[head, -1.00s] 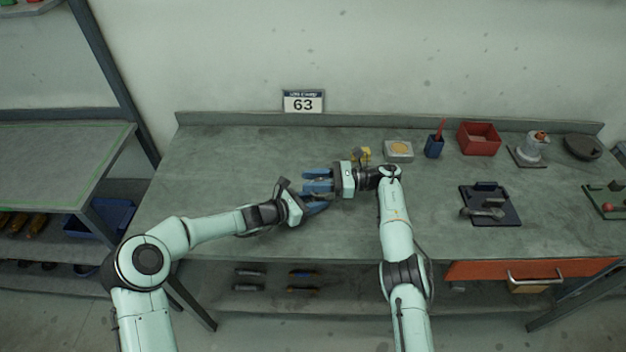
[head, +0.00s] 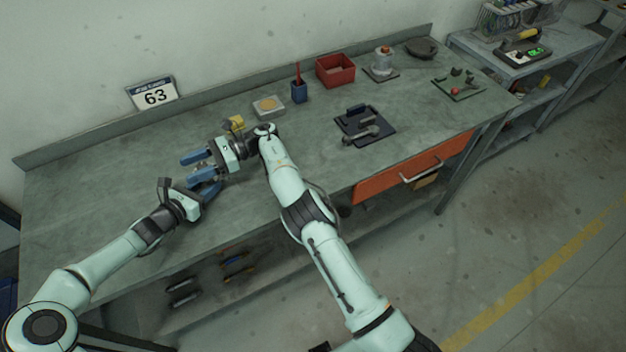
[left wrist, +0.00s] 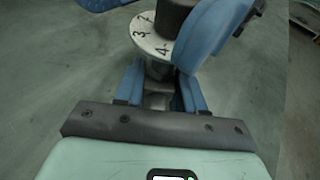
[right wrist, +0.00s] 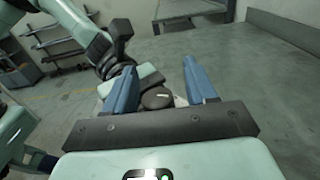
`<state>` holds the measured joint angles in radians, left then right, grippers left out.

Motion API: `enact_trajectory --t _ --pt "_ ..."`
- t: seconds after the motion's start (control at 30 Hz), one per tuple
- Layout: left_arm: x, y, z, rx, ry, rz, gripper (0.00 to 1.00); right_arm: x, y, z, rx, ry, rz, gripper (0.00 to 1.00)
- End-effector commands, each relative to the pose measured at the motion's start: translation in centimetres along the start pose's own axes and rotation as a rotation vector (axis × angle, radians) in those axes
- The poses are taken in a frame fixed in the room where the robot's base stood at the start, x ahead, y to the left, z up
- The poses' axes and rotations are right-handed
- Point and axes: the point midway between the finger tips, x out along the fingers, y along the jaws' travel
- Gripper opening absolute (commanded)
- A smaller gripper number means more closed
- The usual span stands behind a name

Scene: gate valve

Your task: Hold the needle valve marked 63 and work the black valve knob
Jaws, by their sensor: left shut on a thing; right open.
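The needle valve shows in the left wrist view: a metal body (left wrist: 157,88) under a pale round dial plate (left wrist: 150,46) numbered 2, 3, 4, with a black knob (left wrist: 174,16) on top. My left gripper (left wrist: 160,92) is shut on the valve body, below the plate. My right gripper (right wrist: 161,78) is open; in its wrist view the black knob (right wrist: 157,98), with a light mark, sits between its fingers. I cannot tell whether they touch it. In the head view, my left gripper (head: 206,188) and right gripper (head: 192,166) hide most of the valve.
A sign reading 63 (head: 154,95) stands at the bench's back edge. Right along the bench (head: 100,180) are a yellow object (head: 235,123), pale box (head: 268,106), blue cup (head: 299,92), red bin (head: 336,70) and dark tray (head: 365,127). The bench's left part is clear.

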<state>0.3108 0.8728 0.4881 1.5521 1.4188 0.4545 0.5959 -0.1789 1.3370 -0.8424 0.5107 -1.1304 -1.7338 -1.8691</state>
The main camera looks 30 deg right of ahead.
Motion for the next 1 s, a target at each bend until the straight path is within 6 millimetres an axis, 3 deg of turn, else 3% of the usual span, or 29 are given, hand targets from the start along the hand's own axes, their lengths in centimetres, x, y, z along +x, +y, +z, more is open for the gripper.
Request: enact_trajectory --t 0.57,1.0 --pt "0.01 -0.01 0.24 0.001 -0.004 -0.001 0.22 0.01 -0.03 0.18 0.001 -0.001 -0.232 0.56" --pt "0.02 -0.01 0.25 0.001 -0.005 -0.001 0.22 -0.12 -0.56 0.12 0.0 0.0 -0.603 0.56"
